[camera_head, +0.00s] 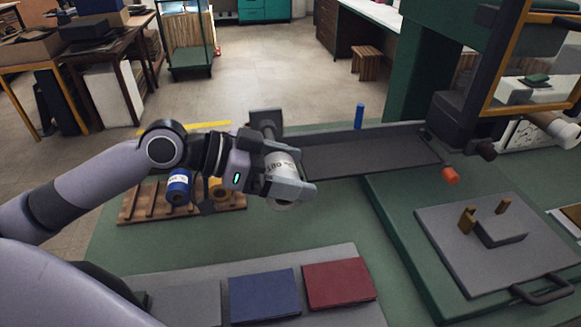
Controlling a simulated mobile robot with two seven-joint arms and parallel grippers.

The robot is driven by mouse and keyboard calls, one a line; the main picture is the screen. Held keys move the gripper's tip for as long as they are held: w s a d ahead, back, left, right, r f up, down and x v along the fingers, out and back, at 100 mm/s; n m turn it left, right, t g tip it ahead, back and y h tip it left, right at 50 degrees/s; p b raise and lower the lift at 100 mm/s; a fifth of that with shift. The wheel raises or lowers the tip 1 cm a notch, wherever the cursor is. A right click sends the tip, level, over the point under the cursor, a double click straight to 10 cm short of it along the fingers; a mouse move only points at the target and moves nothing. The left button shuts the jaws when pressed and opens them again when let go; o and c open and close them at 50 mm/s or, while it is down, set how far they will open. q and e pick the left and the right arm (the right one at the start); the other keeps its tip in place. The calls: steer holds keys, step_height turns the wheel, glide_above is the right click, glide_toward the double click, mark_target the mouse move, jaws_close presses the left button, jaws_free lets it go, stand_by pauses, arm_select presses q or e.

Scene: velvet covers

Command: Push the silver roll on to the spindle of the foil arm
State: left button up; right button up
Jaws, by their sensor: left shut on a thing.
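The silver roll (281,168), pale with printed lettering on its side, is between the fingers of my left gripper (284,172), which is shut on it near the middle of the view. The roll is tilted, and the fingers hide part of it. Just behind it is a dark square plate (265,117) with a short grey rod (268,131) pointing toward the roll; this looks like the foil arm and its spindle. I cannot tell whether the roll is around the rod or only in front of it. My right gripper is not in view.
A blue roll (178,187) and a gold roll (219,188) are at a wooden rack (131,206). A dark tray (375,151) lies to the right, with a blue post (359,116) behind it. Blue (263,296) and red (338,285) covers lie in front. The green press stands right.

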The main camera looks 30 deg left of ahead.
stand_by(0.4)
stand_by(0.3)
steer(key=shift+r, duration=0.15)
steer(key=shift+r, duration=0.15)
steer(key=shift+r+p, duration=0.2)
steer(key=shift+p, duration=0.3)
stand_by(1.2)
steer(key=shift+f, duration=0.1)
stand_by(0.4)
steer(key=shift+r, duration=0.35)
